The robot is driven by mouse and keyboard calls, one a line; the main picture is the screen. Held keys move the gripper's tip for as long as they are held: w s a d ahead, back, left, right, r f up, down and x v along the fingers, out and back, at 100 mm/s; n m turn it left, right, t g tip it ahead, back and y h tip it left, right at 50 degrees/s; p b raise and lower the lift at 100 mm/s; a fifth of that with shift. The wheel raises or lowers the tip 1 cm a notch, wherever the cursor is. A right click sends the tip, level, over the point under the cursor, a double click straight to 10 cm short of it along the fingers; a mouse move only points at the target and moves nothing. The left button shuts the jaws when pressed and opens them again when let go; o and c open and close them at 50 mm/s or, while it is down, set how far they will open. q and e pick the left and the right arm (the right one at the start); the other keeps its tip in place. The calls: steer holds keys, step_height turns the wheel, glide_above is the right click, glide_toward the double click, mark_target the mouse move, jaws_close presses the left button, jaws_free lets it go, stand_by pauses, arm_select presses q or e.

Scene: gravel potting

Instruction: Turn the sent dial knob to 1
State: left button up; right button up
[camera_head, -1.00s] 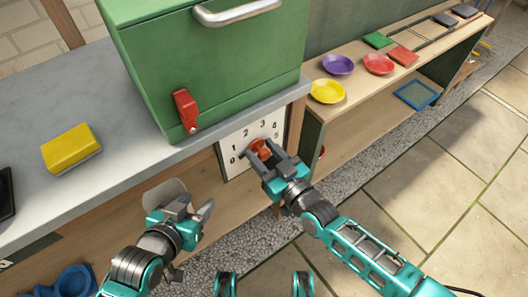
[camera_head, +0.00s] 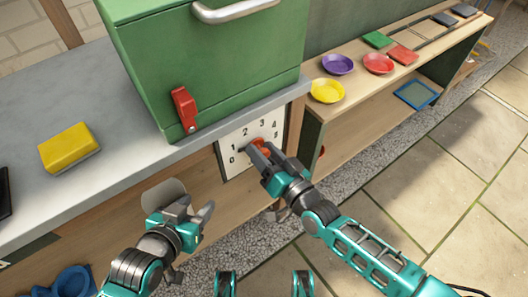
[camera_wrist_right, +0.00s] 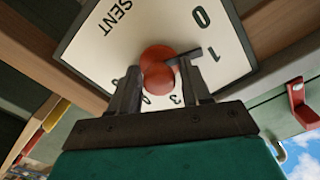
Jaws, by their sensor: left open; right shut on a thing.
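The sent dial plate (camera_head: 233,165) is white with black numbers, on the front of the bench; the word SENT shows on it in the right wrist view (camera_wrist_right: 118,22). Its red round knob (camera_wrist_right: 157,66) has a dark pointer (camera_wrist_right: 186,58) whose tip lies close to the 1, slightly on the 0 side. My right gripper (camera_head: 262,150) is shut on the knob, with one finger on either side; the fingers partly cover the lower numbers in the wrist view. My left gripper (camera_head: 190,212) is open and empty, below and left of the dial, apart from it.
A green box (camera_head: 205,65) with a red latch (camera_head: 185,108) stands on the grey worktop (camera_head: 55,95) above the dial. A yellow sponge-like block (camera_head: 68,147) lies left. Yellow (camera_head: 327,91), purple (camera_head: 338,64) and red (camera_head: 378,64) dishes sit on the right shelf. The paved floor is clear.

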steer(key=shift+m, duration=0.9)
steer(key=o, duration=0.7)
steer(key=shift+o, duration=0.2)
steer(key=shift+d, duration=0.1)
steer(key=p+v, duration=0.2)
steer(key=v, duration=1)
steer(key=shift+s+d, duration=0.15)
steer(key=shift+s, duration=0.2)
